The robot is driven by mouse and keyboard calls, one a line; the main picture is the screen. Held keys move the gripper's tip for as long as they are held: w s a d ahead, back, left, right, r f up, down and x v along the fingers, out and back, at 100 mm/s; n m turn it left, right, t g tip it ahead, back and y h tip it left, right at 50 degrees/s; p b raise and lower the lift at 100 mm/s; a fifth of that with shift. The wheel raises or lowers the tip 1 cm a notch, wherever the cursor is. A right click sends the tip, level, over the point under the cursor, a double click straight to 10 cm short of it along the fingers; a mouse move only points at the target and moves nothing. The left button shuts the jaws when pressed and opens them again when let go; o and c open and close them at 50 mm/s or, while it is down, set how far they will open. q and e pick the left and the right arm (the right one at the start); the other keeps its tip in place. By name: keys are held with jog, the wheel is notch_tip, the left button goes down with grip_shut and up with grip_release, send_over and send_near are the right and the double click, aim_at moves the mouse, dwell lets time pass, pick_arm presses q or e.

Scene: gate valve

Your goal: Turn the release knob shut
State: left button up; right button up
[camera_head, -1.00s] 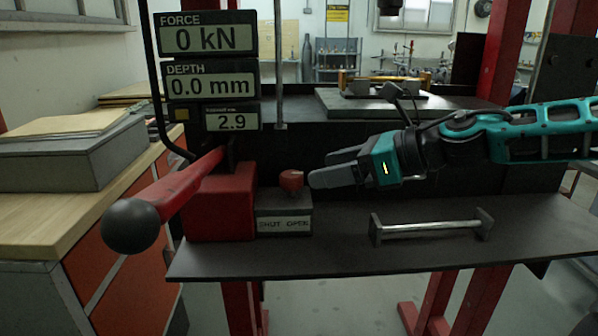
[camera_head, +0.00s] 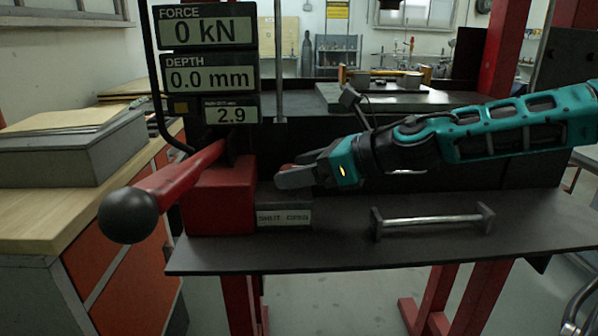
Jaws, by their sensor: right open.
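The red release knob (camera_head: 287,167) sits on top of a small grey block whose label (camera_head: 284,218) reads SHUT on the left and OPEN on the right. My right gripper (camera_head: 288,176) reaches in from the right with its grey fingers at the knob. The near finger covers most of the knob, and only a sliver of red shows above it. The fingers are open, one on the near side and one behind; whether they touch the knob cannot be seen. My left gripper is not in view.
A red pump block (camera_head: 220,200) with a red lever and black ball (camera_head: 128,215) stands left of the knob block. A metal bar on two feet (camera_head: 432,221) lies on the dark shelf (camera_head: 350,255). Display panels (camera_head: 208,75) hang above, reading 0 kN, 0.0 mm and 2.9.

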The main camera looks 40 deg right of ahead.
jog(key=shift+w+a+f, duration=0.1)
jog(key=shift+w, duration=0.05)
jog(key=shift+c, duration=0.5)
jog(key=c, duration=1)
jog(key=shift+o, duration=0.2)
